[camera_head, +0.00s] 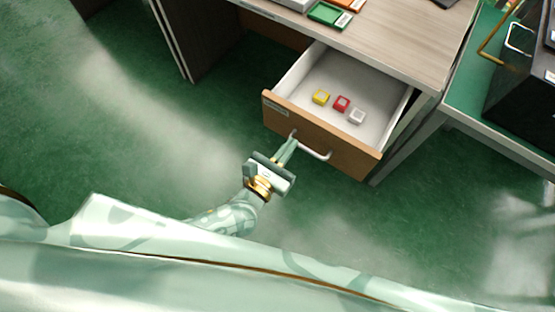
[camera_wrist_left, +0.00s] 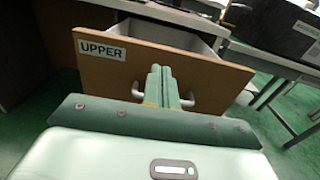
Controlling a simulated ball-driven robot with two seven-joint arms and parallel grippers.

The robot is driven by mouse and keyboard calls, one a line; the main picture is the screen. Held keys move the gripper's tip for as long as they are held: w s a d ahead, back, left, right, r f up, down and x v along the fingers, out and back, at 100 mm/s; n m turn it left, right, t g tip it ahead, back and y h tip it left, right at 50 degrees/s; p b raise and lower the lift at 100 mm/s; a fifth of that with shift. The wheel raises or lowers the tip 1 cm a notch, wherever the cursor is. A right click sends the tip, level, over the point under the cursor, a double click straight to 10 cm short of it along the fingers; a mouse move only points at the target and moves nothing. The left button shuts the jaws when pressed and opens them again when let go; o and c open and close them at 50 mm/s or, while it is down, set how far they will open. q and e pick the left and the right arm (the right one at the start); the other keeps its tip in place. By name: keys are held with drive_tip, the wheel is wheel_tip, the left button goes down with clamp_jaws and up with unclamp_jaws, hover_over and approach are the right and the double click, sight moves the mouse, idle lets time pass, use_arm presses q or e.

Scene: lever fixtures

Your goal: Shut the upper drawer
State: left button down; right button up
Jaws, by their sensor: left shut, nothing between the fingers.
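The upper drawer (camera_head: 318,134) stands pulled out from the wooden desk, with a brown front and a pale inside. Its front bears an "UPPER" label (camera_wrist_left: 102,49) in the left wrist view. A light bar handle (camera_head: 318,154) runs across the front. In the left wrist view the fingers (camera_wrist_left: 162,82) hide the handle's middle; contact cannot be told. My right gripper is not in view.
The desk top (camera_head: 400,40) carries a green tray (camera_head: 330,15) and other items above the drawer. At the right, a green-topped table (camera_head: 480,85) holds a black box (camera_head: 525,90). The green floor (camera_head: 110,110) left of the drawer is clear.

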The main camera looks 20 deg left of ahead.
sight(308, 121)
use_arm(q)
drive_tip(key=x, duration=0.6)
drive_tip(key=shift+b, duration=0.4)
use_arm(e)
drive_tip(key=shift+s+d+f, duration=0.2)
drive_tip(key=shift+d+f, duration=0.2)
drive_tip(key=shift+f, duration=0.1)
use_arm(q)
drive_tip(key=shift+w, duration=0.15)
